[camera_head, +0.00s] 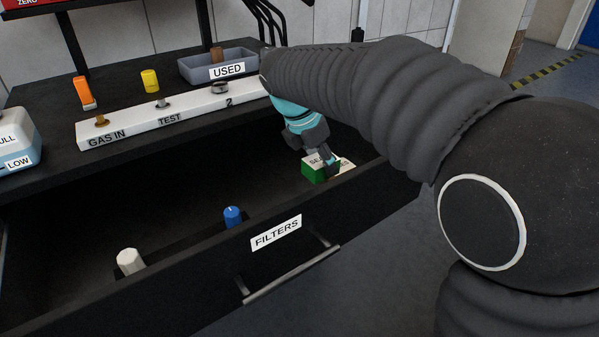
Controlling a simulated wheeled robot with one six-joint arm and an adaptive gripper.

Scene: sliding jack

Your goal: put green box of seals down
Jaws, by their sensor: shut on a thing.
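The green box of seals (318,173) has a white label on top and sits at the right end of the open drawer. My gripper (328,160) reaches down over the box and is shut on it, its fingers partly covering the label. I cannot tell whether the box touches the drawer floor, since the drawer front (180,270), labelled FILTERS, hides the box's lower part. My arm comes in from the right and covers part of the bench behind.
In the drawer stand a blue cylinder (233,217) and a white cylinder (130,262). On the bench are a white GAS IN/TEST block (190,112), a grey USED tray (192,72), an orange piece (84,92) and a yellow piece (150,80). The drawer's middle is clear.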

